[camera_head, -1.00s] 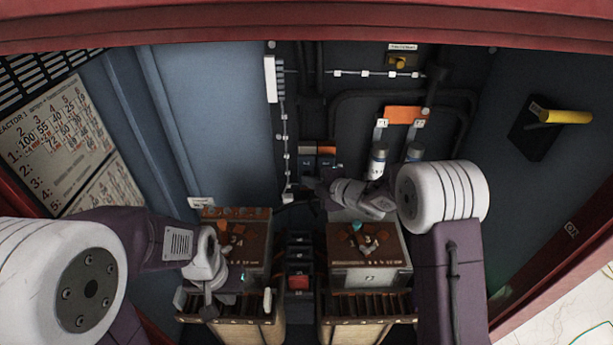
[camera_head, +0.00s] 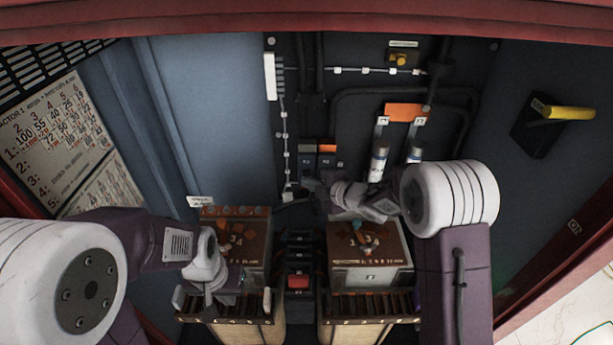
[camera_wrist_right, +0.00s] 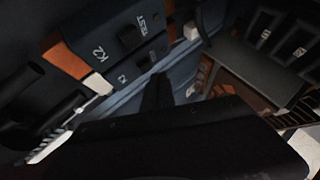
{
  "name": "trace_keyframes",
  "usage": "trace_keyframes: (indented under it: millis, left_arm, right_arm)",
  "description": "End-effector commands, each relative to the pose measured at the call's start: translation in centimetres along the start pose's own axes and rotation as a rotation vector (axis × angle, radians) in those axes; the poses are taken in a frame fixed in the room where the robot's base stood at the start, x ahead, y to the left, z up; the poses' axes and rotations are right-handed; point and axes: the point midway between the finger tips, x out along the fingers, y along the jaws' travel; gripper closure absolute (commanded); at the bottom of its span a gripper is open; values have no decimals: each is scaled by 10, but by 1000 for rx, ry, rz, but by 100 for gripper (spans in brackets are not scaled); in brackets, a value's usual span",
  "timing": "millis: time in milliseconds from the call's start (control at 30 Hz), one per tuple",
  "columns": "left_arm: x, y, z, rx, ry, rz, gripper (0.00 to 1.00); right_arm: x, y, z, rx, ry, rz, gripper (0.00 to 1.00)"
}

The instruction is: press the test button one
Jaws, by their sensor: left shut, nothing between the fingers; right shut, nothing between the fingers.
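Two small relay blocks sit side by side on the dark back panel, K1 (camera_head: 307,161) on the left and K2 (camera_head: 326,160) on the right. In the right wrist view, the K2 block (camera_wrist_right: 98,53) shows a small dark button (camera_wrist_right: 130,38) by the word TEST. The K1 block (camera_wrist_right: 121,79) beside it shows a similar dark button (camera_wrist_right: 146,62). My right gripper (camera_head: 312,186) is shut and empty, just below the blocks; I cannot tell if it touches anything. My left gripper (camera_head: 238,279) is shut and empty by the left brown-topped box, low left.
Two brown-topped boxes stand below, left (camera_head: 252,226) and right (camera_head: 363,240), with a dark column with a red block (camera_head: 298,282) between them. White fuses (camera_head: 379,160) hang right of the relays. A yellow handle (camera_head: 570,113) juts from the right wall.

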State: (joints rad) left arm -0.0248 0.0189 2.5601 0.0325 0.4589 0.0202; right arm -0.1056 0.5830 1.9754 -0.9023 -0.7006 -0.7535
Motion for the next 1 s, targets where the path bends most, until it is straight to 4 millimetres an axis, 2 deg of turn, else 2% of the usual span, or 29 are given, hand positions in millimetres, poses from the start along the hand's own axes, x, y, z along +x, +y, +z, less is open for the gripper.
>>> trace_keyframes:
  millis: [233,700,1000]
  left_arm:
    - [5,0,0,0,0,0,100]
    - [25,0,3,0,0,0,100]
    - [24,0,2,0,0,0,100]
  right_arm:
    - [-3,-5,-3,0,0,0,100]
    - [-33,-26,-24,-1,0,-1,100]
    - [-35,-25,-25,0,0,-1,100]
